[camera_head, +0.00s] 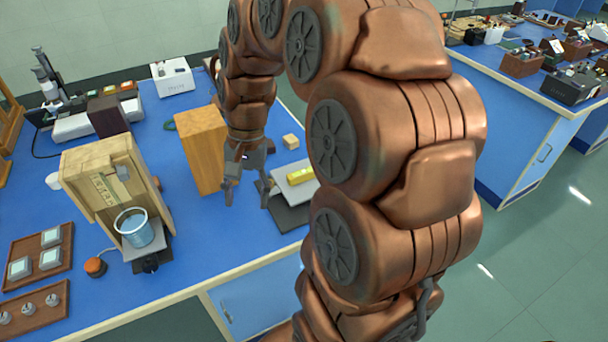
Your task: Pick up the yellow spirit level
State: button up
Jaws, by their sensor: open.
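The yellow spirit level (301,177) lies on a light grey plate (298,193) on the blue bench, just left of my large arm links, which may hide its right end. My gripper (247,200) points down to the left of the level, with its two dark grey fingers spread apart. Nothing is between the fingers. The gripper is apart from the level.
A wooden block (201,150) stands close left of my gripper. A small wooden cube (290,141) sits behind the plate. A wooden stand (95,185) with a beaker of blue liquid (135,231) is further left. The bench's front edge is near the plate.

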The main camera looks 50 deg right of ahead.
jog(key=w+d+f+m+t+y, duration=0.15)
jog(key=w+d+m, duration=0.45)
jog(key=d, duration=0.6)
jog(key=m+t, duration=0.1)
jog(key=m, duration=0.5)
send_over(306, 171)
jog(key=s+d, duration=0.1)
jog(key=d, duration=0.1)
jog(key=f, duration=0.5)
jog(key=shift+s+a+f, duration=0.1)
jog(key=shift+s+a, duration=0.05)
jog(key=shift+a, duration=0.1)
jog(key=shift+d+f, duration=0.15)
jog(key=shift+p+x, duration=0.4)
jog(key=shift+x, duration=0.65)
jog(key=x, duration=0.1)
jog(key=p+x, duration=0.1)
jog(key=x, duration=0.1)
jog(key=p+x, duration=0.1)
jog(key=x, duration=0.1)
jog(key=shift+w+d+f, duration=0.1)
jog(key=shift+w+d, duration=0.15)
jog(key=shift+d, duration=0.1)
jog(key=shift+f, duration=0.25)
jog(key=shift+f, duration=0.2)
jog(key=shift+c, duration=0.4)
grip_shut()
